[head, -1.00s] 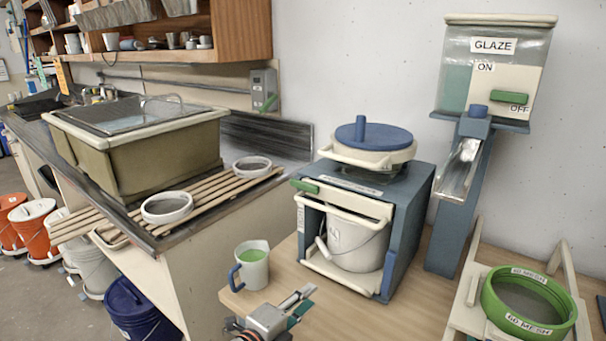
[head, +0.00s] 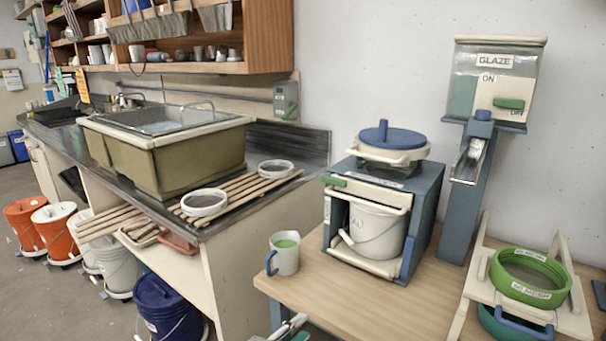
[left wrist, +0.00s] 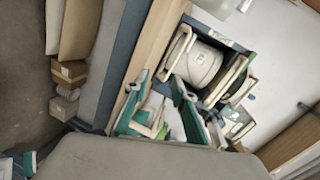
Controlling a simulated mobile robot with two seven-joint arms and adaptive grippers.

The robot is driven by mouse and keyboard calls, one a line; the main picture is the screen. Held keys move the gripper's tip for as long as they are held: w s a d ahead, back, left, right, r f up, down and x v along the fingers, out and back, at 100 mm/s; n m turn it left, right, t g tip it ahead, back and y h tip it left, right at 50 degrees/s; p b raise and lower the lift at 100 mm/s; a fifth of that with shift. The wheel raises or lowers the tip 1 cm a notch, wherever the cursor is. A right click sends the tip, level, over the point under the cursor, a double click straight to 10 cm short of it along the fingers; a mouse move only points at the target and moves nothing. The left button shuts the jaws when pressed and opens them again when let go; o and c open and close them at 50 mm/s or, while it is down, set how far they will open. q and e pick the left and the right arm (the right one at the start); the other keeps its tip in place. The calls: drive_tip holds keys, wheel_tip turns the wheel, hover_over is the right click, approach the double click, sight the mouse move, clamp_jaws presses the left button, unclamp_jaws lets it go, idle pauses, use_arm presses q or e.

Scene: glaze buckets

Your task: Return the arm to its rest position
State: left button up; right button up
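My left gripper (head: 292,327) shows at the bottom edge of the head view, mostly cut off, in front of the wooden table's left end. It is below the mug in the picture and apart from it. In the left wrist view its two teal-and-grey fingers (left wrist: 160,98) are spread apart, with no object clearly held between them. The white mug (head: 289,263) with a blue handle and green contents stands upright on the table's near left corner. My right gripper is in neither view.
The wooden table (head: 385,312) carries a blue-framed press with a white bucket (head: 377,232), a glaze dispenser (head: 495,90) and a green sieve (head: 530,275) on a stand. A sink counter (head: 215,222) is at left. Orange, white and blue buckets (head: 167,305) stand on the floor.

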use_arm(q)
drive_tip(key=s+a+f+n+g+y, duration=0.1)
drive_tip(key=s+a+f+n+y, duration=0.2)
drive_tip(key=s+a+f+n, duration=0.6)
drive_tip(key=s+a+f+n+g+y, duration=0.1)
drive_tip(key=s+a+f+n+y, duration=0.2)
drive_tip(key=s+a+f+n, duration=0.6)
drive_tip(key=s+a+f, duration=0.1)
drive_tip(key=s, duration=0.4)
drive_tip(key=shift+s+f, duration=0.25)
drive_tip(key=shift+s, duration=0.05)
